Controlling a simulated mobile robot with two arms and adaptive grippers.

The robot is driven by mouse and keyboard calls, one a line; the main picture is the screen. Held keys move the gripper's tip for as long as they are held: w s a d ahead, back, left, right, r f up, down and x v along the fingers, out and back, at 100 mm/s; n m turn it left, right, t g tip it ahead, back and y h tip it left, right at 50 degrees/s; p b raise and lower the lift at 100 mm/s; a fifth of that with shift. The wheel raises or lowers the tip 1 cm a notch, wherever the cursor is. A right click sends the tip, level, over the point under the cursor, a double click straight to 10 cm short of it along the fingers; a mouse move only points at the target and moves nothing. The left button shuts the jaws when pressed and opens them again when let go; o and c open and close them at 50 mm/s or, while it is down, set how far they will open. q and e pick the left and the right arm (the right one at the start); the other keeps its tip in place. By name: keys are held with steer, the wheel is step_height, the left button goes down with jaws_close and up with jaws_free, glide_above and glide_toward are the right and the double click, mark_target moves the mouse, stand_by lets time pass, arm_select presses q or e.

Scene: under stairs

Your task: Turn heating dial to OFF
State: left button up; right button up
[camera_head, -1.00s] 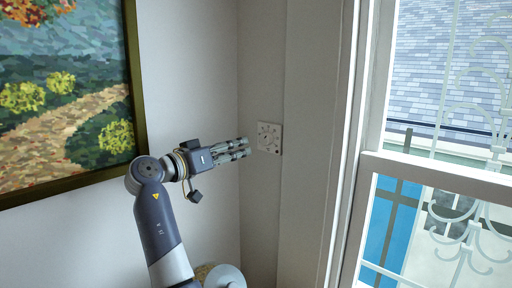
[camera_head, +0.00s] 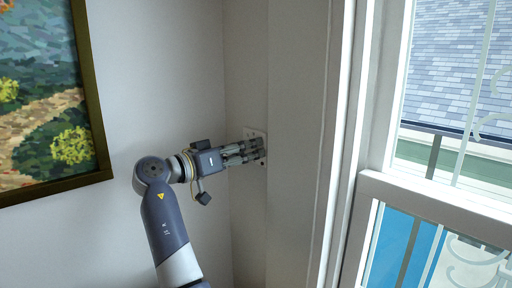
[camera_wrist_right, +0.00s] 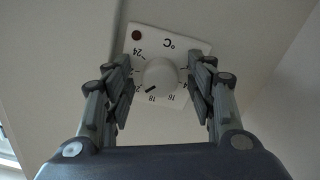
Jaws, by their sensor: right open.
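The heating dial is a round white knob (camera_wrist_right: 160,75) on a square white plate (camera_wrist_right: 184,45). The plate has a °C mark, printed numbers such as 16, 18 and 24, and a brown-red dot. A dark pointer line on the knob lies near the 18. In the head view the plate (camera_head: 250,133) is on the wall, mostly hidden by my right gripper (camera_head: 262,149). In the right wrist view my right gripper (camera_wrist_right: 167,78) is open, one finger on each side of the knob. I cannot tell whether the fingers touch it. My left gripper is not in view.
A framed landscape painting (camera_head: 92,90) hangs on the wall at the left. A white window frame (camera_head: 375,178) stands to the right of the dial. The wall around the plate is bare.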

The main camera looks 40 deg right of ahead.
steer(key=shift+w+a, duration=0.1)
steer(key=shift+a+r, duration=0.1)
steer(key=shift+a, duration=0.15)
steer(key=shift+c, duration=0.5)
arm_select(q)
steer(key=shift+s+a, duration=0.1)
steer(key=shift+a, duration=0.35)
arm_select(e)
steer(key=c, duration=1)
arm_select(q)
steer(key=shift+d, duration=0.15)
